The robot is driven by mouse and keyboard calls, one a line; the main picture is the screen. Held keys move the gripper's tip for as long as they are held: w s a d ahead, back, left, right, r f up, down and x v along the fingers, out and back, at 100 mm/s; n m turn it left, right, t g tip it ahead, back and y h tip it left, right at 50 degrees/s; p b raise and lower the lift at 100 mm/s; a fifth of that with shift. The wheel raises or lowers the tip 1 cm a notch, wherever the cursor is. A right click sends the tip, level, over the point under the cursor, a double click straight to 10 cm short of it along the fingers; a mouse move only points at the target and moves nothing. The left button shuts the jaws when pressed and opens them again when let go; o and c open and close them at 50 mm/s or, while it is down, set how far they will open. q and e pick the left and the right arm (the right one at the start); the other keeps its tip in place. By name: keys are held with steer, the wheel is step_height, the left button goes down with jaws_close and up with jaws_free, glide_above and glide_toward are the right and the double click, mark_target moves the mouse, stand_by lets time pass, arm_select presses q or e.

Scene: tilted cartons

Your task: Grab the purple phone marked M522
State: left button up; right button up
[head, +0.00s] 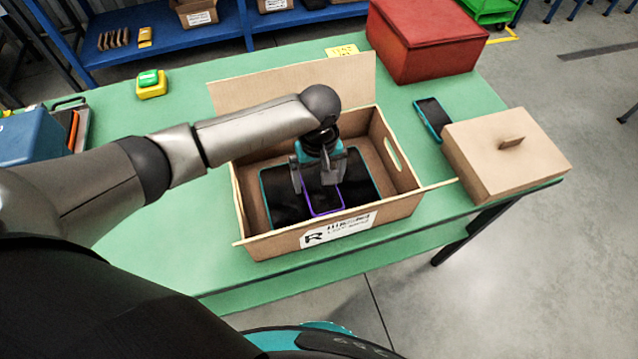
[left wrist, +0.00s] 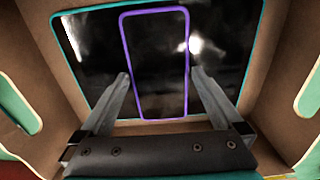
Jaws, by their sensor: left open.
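The purple-edged phone (head: 324,199) lies in the open carton (head: 392,213), on or between dark teal-edged devices (head: 287,205). No M522 mark is readable on it. My left gripper (head: 318,190) is open inside the carton, over the purple phone. In the left wrist view my left gripper (left wrist: 160,85) has one finger on each side of the lower part of the purple phone (left wrist: 157,60). I cannot tell whether the fingers touch it. Teal-edged dark surfaces (left wrist: 90,55) show on both sides of it. My right gripper is not in view.
The carton's walls surround the gripper. A lidded tan box (head: 505,160), a loose phone (head: 432,117) and a red box (head: 425,45) stand right of the carton on the green table (head: 200,105). A yellow-green button (head: 150,84) sits at left.

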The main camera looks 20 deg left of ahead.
arm_select(q)
steer(key=c, duration=1.2)
steer(key=shift+r, duration=0.1)
steer(key=shift+c, duration=0.3)
steer(key=shift+r, duration=0.1)
